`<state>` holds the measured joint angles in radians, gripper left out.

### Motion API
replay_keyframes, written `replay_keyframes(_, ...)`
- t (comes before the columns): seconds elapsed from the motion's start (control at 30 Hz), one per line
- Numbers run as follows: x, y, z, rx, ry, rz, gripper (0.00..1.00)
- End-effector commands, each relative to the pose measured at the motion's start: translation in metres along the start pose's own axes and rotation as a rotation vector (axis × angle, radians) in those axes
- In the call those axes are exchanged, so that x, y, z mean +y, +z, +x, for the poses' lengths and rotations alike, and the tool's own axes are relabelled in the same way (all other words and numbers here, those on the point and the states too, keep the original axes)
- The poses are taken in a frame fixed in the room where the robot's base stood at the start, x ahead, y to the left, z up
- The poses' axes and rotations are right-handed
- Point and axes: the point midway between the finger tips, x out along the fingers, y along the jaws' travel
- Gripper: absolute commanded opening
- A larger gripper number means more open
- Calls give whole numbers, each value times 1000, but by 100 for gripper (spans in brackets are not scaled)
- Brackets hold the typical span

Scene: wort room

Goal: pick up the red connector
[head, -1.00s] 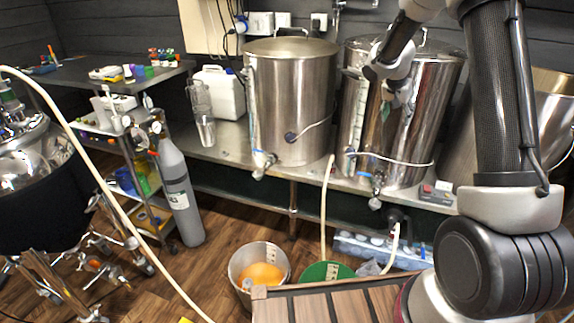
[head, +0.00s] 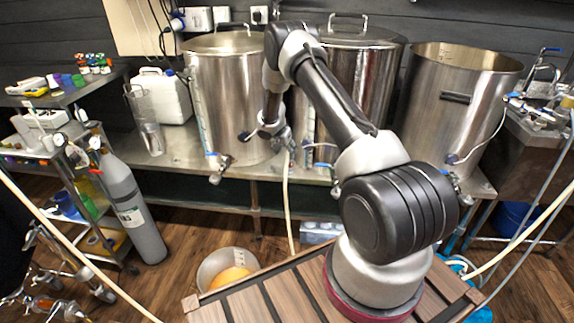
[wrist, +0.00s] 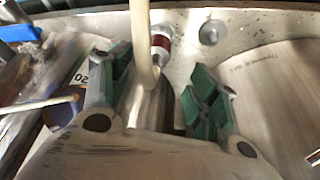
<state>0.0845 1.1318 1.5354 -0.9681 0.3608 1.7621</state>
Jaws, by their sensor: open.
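A small fitting with a dark red band between pale metal ends, seemingly the red connector (wrist: 160,42), shows in the wrist view at the top middle, on or against a metal surface. My gripper (wrist: 160,68) is open, its two green-padded fingers to the lower left and lower right of the fitting, apart from it. A pale hose (wrist: 144,45) runs down between the fingers and partly covers the fitting's left side. In the head view my gripper (head: 282,142) is low in front of the kettles; I cannot make out the red connector there.
Steel kettles (head: 225,95) with taps and hoses stand on a steel bench (head: 180,150). A gas cylinder (head: 130,205) and a cart are at left. A bucket (head: 215,268) stands on the floor. A blue-handled part (wrist: 20,33) shows at the wrist view's left.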

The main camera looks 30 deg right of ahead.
Motion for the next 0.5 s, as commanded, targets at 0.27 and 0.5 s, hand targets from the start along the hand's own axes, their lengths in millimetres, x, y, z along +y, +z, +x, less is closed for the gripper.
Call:
replay_keyframes(0.27,1,0,48,-1,1,-1,60)
replay_keyframes(0.5,3,-2,72,-2,2,0,60)
